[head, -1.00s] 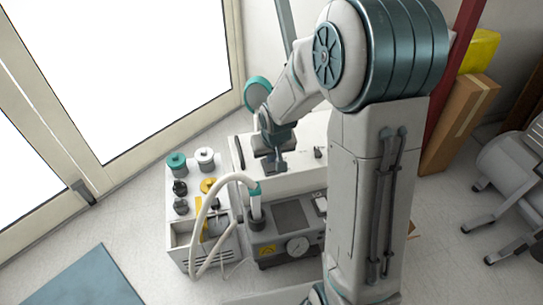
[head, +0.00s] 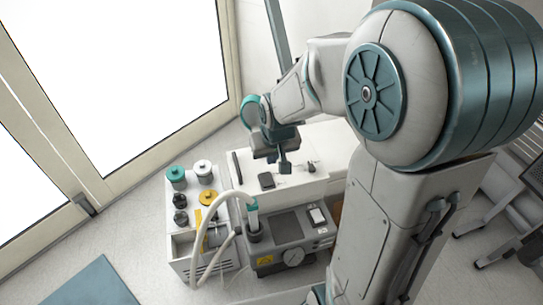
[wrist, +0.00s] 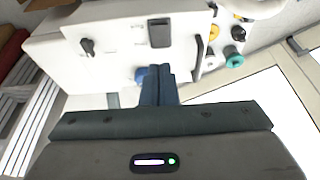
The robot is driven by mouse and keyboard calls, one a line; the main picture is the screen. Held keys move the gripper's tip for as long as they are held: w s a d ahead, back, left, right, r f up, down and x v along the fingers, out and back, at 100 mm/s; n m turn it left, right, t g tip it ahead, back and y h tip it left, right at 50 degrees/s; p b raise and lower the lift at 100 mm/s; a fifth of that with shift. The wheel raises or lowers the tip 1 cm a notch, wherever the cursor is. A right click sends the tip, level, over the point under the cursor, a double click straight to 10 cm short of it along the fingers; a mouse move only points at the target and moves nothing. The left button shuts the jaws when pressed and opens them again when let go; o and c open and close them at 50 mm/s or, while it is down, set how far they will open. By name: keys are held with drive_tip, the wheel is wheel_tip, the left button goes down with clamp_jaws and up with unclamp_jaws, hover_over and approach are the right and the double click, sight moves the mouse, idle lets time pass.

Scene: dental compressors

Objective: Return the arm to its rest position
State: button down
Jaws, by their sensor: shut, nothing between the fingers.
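My gripper (head: 284,163) hangs in the head view above the white top of a compressor unit (head: 308,147). Its fingers are together with nothing between them. In the wrist view my gripper (wrist: 158,72) points at the unit's white panel (wrist: 120,35), which carries a dark knob, a dark rectangular part and a black handle. I cannot tell the exact gap between the fingertips and the panel. My arm reaches in from the right of the head view and hides part of the scene behind it.
A white tray unit (head: 180,245) with teal, white, yellow and dark caps stands left of the grey machine (head: 290,238) with a gauge and a pale hose (head: 213,215). A blue mat (head: 90,285) lies front left. Glass doors stand left. Wheeled equipment (head: 500,205) is at right.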

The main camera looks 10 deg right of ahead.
idle(0.3)
drive_tip(key=s+d+r+p, duration=0.1)
drive_tip(key=s+r+p, duration=0.4)
drive_tip(key=r, duration=0.5)
drive_tip(key=s+d+r+p, duration=0.1)
drive_tip(key=s+r+p, duration=0.5)
drive_tip(key=r+p, duration=0.4)
drive_tip(key=s+d+r+m+p, duration=0.1)
drive_tip(key=s+r+p, duration=0.4)
drive_tip(key=r, duration=0.5)
drive_tip(key=p, duration=0.2)
drive_tip(key=shift+s+r+g+p, duration=0.15)
drive_tip(key=shift+r+g+p, duration=0.05)
drive_tip(key=shift+g+p, duration=0.2)
drive_tip(key=c, duration=2.1)
unclamp_jaws()
drive_tip(key=shift+c, duration=0.2)
